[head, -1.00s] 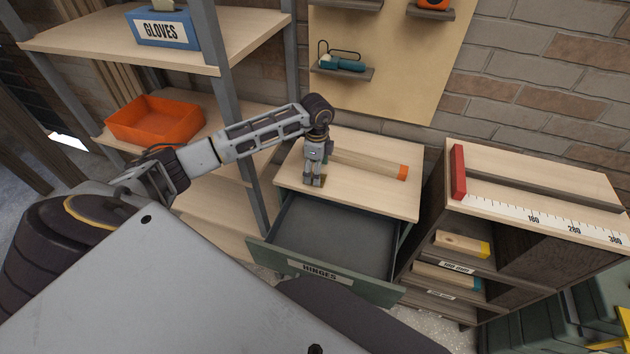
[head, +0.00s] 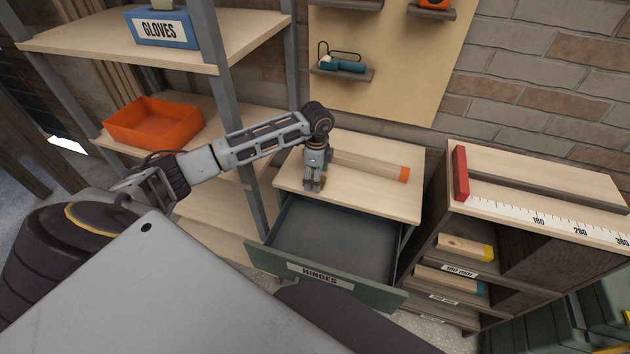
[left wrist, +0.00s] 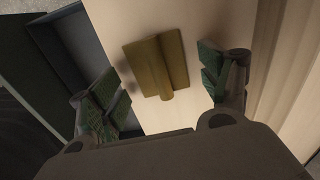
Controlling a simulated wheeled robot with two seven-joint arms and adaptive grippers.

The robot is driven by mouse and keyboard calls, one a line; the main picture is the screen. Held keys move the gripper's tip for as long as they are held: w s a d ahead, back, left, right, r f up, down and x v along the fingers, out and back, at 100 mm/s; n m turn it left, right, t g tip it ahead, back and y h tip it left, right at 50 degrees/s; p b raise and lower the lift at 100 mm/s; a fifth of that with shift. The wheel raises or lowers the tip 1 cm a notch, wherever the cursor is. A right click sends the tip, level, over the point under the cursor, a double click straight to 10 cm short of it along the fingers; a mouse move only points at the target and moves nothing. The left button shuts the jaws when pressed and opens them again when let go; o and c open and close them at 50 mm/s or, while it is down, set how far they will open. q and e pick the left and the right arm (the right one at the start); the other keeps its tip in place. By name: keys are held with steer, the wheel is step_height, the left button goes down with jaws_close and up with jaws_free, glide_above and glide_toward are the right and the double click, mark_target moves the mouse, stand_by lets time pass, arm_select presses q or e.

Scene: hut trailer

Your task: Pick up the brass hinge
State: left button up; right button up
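The brass hinge (left wrist: 156,66) lies on the light wooden top of the drawer cabinet, seen in the left wrist view. My left gripper (left wrist: 160,88) is open, with one green-padded finger on each side of the hinge and a gap to both. In the head view my left gripper (head: 314,186) points down over the cabinet top (head: 385,202), near its front edge above the open drawer. There the hinge is mostly hidden by the fingers. My right gripper is not in view.
The open drawer (head: 325,240) labelled HINGES looks empty in its visible part. A wooden bar with an orange end (head: 370,165) lies behind my left gripper. A shelf post (head: 232,110) stands left, under my arm. A cubby unit with a ruler (head: 540,215) stands right.

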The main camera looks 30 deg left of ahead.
arm_select(q)
steer(key=c, duration=0.7)
jaws_close()
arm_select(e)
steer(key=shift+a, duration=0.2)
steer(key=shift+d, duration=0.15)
arm_select(q)
steer(key=shift+r, duration=0.15)
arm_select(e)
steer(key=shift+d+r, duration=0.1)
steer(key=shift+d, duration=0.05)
